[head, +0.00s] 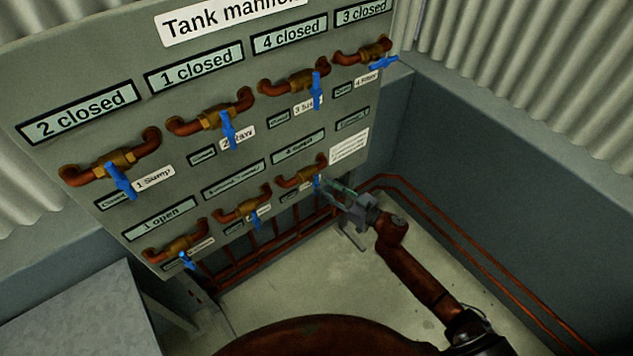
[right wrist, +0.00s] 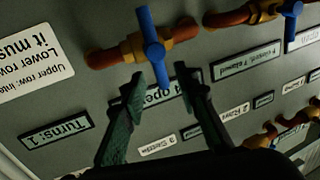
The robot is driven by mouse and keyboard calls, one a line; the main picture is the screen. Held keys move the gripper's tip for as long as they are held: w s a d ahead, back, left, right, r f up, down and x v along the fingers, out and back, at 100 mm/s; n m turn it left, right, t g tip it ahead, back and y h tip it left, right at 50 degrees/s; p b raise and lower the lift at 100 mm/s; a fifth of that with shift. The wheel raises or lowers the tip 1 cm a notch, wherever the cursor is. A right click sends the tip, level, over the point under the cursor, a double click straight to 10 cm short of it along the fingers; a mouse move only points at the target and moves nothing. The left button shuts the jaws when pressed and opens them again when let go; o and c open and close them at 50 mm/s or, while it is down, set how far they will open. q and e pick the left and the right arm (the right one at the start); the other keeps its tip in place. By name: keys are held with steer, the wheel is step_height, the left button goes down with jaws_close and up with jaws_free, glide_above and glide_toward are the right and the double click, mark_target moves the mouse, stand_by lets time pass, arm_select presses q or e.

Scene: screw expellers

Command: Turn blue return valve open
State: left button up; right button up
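A grey panel (head: 75,80) carries two rows of copper-pipe valves, all with blue handles. My right gripper (head: 335,187) is at the rightmost lower valve (head: 300,176). Its blue handle (head: 317,184) is close to the fingertips. In the right wrist view, the fingers (right wrist: 160,75) are spread. The lower end of the blue handle (right wrist: 153,45) reaches between or just above the fingertips; contact cannot be told. A display (right wrist: 165,94) behind the fingers reads partly "open". My left gripper is not in view.
The upper-row displays (head: 195,68) read closed; one lower display (head: 160,219) reads "1 open". A white text placard (head: 349,146) is right of the gripper's valve. Copper pipes (head: 450,230) run along the right wall. A grey table (head: 80,315) stands at lower left.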

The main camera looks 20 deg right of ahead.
mark_target(317, 195)
steer(key=x, duration=0.4)
steer(key=shift+w+a+f, duration=0.1)
steer(key=shift+w+a, duration=0.05)
steer(key=shift+w, duration=0.05)
steer(key=c, duration=0.5)
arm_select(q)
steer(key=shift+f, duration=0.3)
arm_select(e)
jaws_close()
